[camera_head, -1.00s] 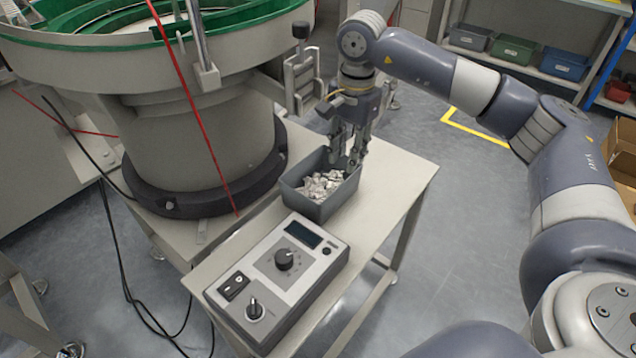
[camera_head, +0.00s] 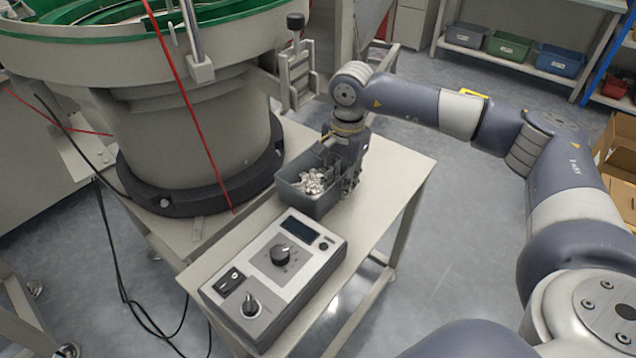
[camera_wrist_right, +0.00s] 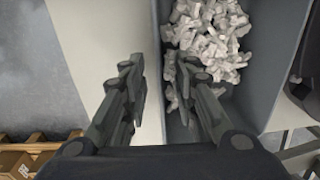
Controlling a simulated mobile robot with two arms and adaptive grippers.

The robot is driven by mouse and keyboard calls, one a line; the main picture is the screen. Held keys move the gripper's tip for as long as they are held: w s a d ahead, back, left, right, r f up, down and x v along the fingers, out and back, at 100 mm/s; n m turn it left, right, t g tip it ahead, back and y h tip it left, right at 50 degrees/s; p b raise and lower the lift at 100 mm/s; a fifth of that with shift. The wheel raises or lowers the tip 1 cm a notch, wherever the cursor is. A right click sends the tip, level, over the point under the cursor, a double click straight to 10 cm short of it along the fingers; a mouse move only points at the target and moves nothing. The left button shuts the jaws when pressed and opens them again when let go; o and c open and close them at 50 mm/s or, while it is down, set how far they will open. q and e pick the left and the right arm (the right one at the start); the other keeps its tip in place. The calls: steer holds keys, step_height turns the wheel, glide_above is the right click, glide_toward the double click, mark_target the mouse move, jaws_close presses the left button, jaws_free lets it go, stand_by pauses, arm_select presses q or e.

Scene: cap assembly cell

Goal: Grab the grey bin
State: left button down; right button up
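The grey bin (camera_head: 297,198) stands on the pale table, filled with small whitish metal parts (camera_head: 313,180). My right gripper (camera_head: 347,184) points down at the bin's right side, low and close to it. In the right wrist view, the fingers of my right gripper (camera_wrist_right: 157,80) are apart, one outside and one over the inside of the grey bin (camera_wrist_right: 278,60), with the near wall's rim between them. A gap shows between the fingers. I cannot tell whether either finger touches the wall. My left gripper is not in view.
A control box (camera_head: 275,272) with knobs stands in front of the bin on the table (camera_head: 400,178). A large bowl feeder (camera_head: 190,130) with a green rim stands to the left. The tabletop right of the bin is clear.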

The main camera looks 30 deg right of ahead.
jaws_close()
steer(key=shift+r, duration=0.1)
